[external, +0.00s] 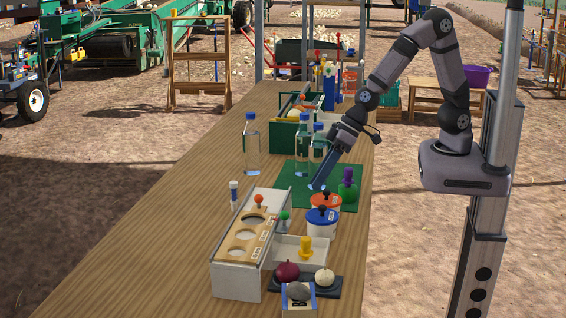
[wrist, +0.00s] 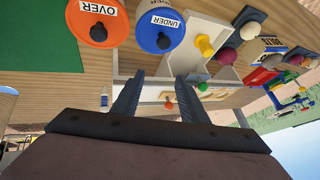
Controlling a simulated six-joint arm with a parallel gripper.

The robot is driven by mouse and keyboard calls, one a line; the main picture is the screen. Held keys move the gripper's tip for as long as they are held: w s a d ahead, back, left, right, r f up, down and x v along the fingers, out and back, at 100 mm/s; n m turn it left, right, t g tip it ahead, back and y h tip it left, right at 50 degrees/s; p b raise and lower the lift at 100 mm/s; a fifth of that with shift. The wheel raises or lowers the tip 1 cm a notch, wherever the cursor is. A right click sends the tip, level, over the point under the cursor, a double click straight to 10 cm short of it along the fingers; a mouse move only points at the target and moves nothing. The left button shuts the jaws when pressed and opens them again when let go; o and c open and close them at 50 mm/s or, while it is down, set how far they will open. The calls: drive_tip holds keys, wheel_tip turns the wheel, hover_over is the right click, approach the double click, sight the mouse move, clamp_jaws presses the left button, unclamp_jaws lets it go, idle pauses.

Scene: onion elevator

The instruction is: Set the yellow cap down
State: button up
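The yellow cap (external: 306,246) stands upright in a shallow white tray (external: 286,252) beside the long grey box with round holes. It also shows in the wrist view (wrist: 205,46), beyond my right fingertip and apart from it. My gripper (external: 318,185) is above the green mat, farther up the table than the cap. In the wrist view my gripper (wrist: 162,80) has its two fingers spread, with nothing held between them.
An orange-lidded tub (wrist: 98,22) marked OVER and a blue-lidded tub (wrist: 159,30) marked UNDER stand near the cap. Onions (external: 287,272) sit on a dark holder in front. Clear bottles (external: 251,145) and a purple-and-green item (external: 347,186) stand around my gripper. The table's left side is clear.

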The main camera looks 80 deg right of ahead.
drive_tip(key=s+d+f+g+h, duration=0.1)
drive_tip(key=s+d+g+h, duration=0.1)
drive_tip(key=s+d, duration=0.6)
drive_tip(key=s+d+f+m+g+h, duration=0.1)
drive_tip(key=s+d+g+h, duration=0.1)
drive_tip(key=s+d, duration=0.6)
drive_tip(key=d+g, duration=0.1)
drive_tip(key=d, duration=0.5)
drive_tip(key=shift+s+d+f+g, duration=0.15)
drive_tip(key=shift+s+g, duration=0.25)
